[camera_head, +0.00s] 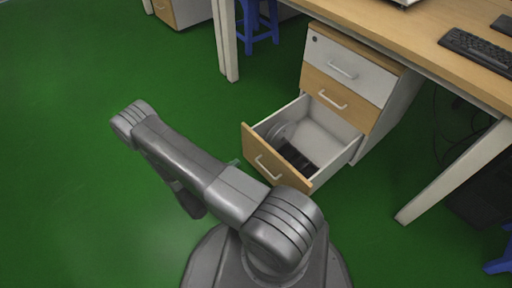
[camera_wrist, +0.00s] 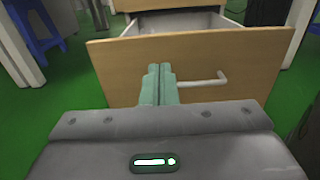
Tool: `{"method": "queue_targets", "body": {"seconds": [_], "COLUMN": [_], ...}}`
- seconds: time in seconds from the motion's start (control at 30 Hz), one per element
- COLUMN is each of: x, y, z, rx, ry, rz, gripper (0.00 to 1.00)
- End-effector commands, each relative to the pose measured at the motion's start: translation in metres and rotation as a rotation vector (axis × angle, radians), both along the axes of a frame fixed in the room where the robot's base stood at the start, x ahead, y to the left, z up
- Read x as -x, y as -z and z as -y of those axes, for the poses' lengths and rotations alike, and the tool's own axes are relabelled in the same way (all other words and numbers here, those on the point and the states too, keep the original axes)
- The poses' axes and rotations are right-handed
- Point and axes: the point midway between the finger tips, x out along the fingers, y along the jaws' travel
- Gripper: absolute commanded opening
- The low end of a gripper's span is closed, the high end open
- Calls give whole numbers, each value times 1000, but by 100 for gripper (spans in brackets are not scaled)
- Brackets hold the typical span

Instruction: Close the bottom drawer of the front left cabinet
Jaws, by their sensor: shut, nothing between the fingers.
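The front left cabinet (camera_head: 350,75) stands under the desk, with a white top drawer and wood-coloured middle drawer, both shut. Its bottom drawer (camera_head: 272,163) is pulled out, with a wood front and a white bar handle. Some round pale object and a dark item lie inside it. In the wrist view the drawer front (camera_wrist: 240,60) fills the upper middle. My gripper (camera_wrist: 158,70) is shut and empty, its fingertips in front of the drawer front, left of the handle (camera_wrist: 203,81). I cannot tell whether they touch the panel. In the head view my arm hides most of the gripper.
The desk (camera_head: 420,38) with a keyboard (camera_head: 478,48) extends over the cabinet. A desk leg (camera_head: 455,170) stands to the right. A blue stool (camera_head: 258,25) and another cabinet (camera_head: 180,10) are at the back. The green floor at the left is clear.

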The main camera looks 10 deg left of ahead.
Motion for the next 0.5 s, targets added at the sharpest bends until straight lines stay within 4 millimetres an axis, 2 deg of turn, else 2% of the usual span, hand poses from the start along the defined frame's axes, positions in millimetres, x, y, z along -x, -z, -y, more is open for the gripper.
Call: {"method": "queue_targets", "body": {"seconds": [0.5], "x": [-58], "y": [1], "z": [47], "rx": [-1], "ry": [7], "rz": [0], "gripper": [0]}}
